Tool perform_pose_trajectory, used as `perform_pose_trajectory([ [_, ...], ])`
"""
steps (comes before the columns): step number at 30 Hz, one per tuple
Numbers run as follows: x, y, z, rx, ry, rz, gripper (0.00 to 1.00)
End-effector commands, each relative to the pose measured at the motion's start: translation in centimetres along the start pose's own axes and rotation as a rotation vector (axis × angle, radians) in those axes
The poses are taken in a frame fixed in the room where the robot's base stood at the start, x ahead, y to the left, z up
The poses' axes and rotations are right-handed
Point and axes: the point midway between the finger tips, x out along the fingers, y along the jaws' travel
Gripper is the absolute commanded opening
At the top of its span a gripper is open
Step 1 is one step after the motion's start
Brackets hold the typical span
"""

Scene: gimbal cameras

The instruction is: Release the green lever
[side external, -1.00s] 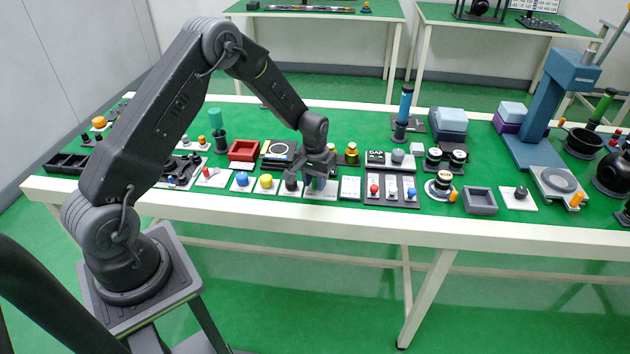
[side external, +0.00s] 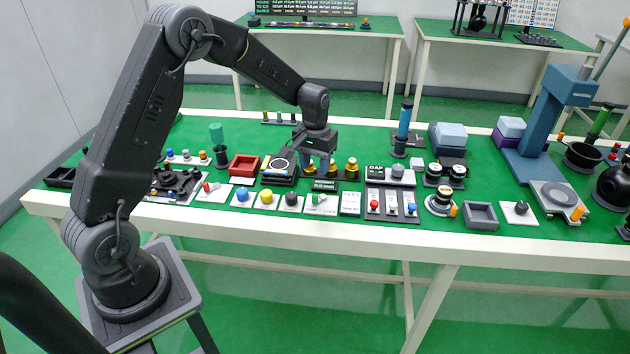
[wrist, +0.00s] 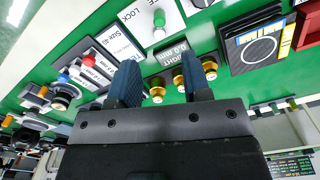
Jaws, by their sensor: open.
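The green lever (side external: 318,198) stands on a white plate in the front row of the bench. In the wrist view its green-tipped knob (wrist: 159,20) shows at the top, on a white plate with the word LOCK. My gripper (side external: 320,166) is open and empty, behind and above the lever, apart from it. In the wrist view the blue-padded fingers of my gripper (wrist: 160,76) are spread wide, with brass knobs showing beyond and beside them. The exact angle of the lever is hard to tell.
Brass knobs (side external: 352,169) stand close to my fingers. A black knob (side external: 291,199) on a white plate is left of the lever, and a panel of small coloured levers (side external: 391,207) is to its right. A red tray (side external: 243,166) lies farther left.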

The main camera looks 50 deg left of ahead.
Motion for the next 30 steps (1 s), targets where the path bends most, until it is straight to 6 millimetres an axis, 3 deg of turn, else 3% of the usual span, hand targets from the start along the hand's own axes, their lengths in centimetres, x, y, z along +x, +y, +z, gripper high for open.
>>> perform_pose_trajectory([
  [6,-2.5,0.0,-0.1,0.0,0.001,0.0,0.44],
  [20,-3.4,0.1,0.2,0.005,0.007,0.001,0.44],
  [23,-5.2,0.6,1.2,0.026,0.031,0.005,0.44],
  [26,-8.4,1.4,3.3,0.064,0.075,0.013,0.44],
  [30,-13.0,2.2,7.7,0.132,0.148,0.027,0.44],
])
